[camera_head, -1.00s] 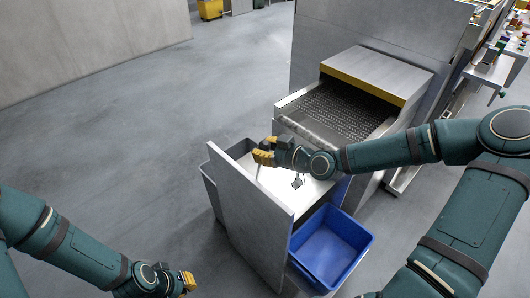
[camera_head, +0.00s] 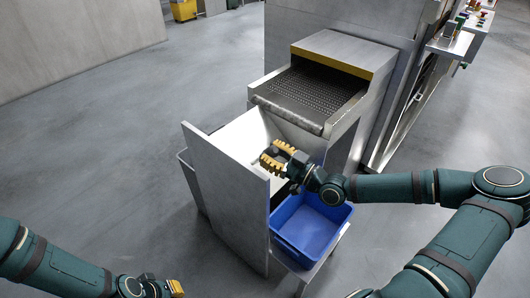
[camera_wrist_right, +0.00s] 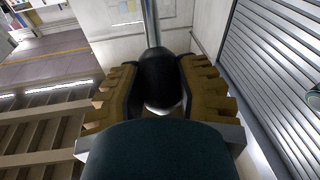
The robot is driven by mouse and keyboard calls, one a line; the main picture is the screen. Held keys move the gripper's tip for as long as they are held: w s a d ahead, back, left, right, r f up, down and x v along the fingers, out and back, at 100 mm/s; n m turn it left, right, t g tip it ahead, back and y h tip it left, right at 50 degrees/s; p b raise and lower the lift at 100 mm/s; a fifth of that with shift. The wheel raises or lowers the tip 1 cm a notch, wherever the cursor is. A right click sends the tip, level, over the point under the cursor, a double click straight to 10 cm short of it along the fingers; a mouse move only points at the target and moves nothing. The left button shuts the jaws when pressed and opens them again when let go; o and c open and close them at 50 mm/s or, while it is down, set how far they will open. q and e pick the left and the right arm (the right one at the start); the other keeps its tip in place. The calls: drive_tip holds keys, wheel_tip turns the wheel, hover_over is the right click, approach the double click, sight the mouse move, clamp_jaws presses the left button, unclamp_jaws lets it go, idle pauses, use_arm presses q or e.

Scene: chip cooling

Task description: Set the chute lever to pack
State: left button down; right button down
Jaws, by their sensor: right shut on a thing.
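The chute lever shows in the right wrist view as a metal rod (camera_wrist_right: 151,24) with a rounded black knob (camera_wrist_right: 158,78). My right gripper (camera_head: 275,156) is over the chute, near the blue bin. Its yellow-brown fingers are shut on the knob, one on each side. In the head view the gripper and hand hide the lever. The white chute (camera_head: 240,137) slopes below the conveyor end, behind an upright grey panel (camera_head: 232,195). My left gripper (camera_head: 174,288) is small at the bottom edge, away from the chute; its opening is unclear. No pack marking is readable.
A blue bin (camera_head: 328,240) stands on the right side of the panel. A grey bin (camera_head: 186,172) is partly hidden on the left. The mesh conveyor (camera_head: 308,88) ends above the chute. Open floor (camera_head: 110,140) lies to the left.

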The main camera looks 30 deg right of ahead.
drive_tip(key=shift+s+f, duration=0.15)
drive_tip(key=shift+f, duration=0.15)
drive_tip(key=c, duration=0.6)
unclamp_jaws()
drive_tip(key=shift+r, duration=0.1)
drive_tip(key=v, duration=1.2)
drive_tip(key=shift+a, duration=0.1)
